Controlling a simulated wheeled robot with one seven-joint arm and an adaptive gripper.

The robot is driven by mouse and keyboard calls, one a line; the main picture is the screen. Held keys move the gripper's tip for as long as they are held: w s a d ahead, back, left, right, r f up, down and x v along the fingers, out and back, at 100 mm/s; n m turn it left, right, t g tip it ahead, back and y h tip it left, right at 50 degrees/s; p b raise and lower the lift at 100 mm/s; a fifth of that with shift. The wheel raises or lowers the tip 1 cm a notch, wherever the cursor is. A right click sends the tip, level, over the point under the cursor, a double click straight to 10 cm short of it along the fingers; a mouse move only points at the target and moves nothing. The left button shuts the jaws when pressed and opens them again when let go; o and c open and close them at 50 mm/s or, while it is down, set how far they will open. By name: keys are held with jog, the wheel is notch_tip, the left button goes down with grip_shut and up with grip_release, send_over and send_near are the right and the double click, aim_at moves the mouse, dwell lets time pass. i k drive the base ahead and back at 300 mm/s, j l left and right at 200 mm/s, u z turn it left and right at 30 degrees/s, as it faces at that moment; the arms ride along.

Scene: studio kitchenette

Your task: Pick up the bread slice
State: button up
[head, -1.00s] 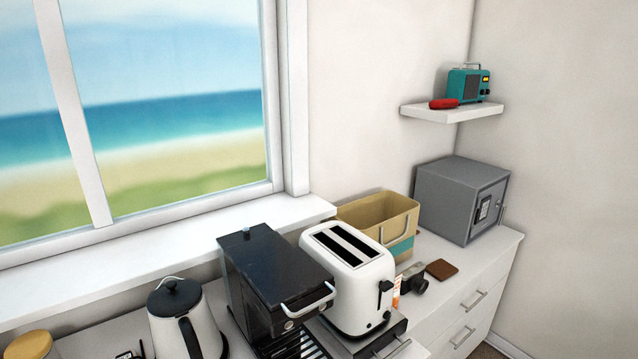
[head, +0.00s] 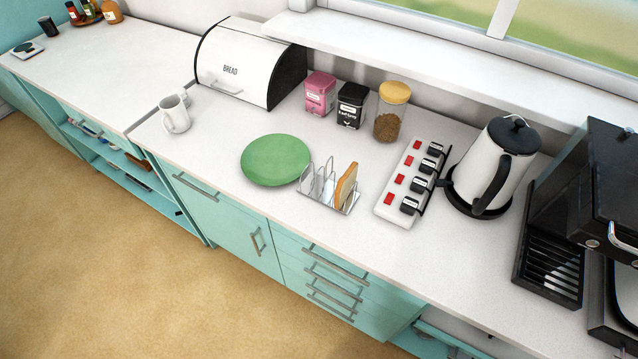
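One bread slice (head: 346,185) stands on edge in the right end of a silver wire toast rack (head: 318,189) on the white counter. The brown crust edge faces up. The rack's other slots look empty of bread. A green plate (head: 275,160) lies just left of the rack. My gripper is not in view.
A power strip (head: 410,182) with several plugs lies right of the rack, then a kettle (head: 494,160) and a black coffee machine (head: 580,215). Jars and tins (head: 352,105) and a white bread bin (head: 248,65) stand behind. A mug (head: 175,114) is at left. Front counter edge is clear.

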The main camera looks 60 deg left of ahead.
aim_at(346, 181)
jog(key=u, duration=2.1)
jog(key=k+l+z, duration=0.2)
jog(key=k+z, duration=0.25)
jog(key=z, duration=1.25)
jog(key=u, duration=1.7)
jog(key=i+j, duration=0.25)
jog(key=i, duration=0.15)
jog(key=i+j, duration=0.3)
jog(key=i, duration=0.15)
jog(key=i+j, duration=0.25)
jog(key=i, duration=0.15)
jog(key=z, duration=0.05)
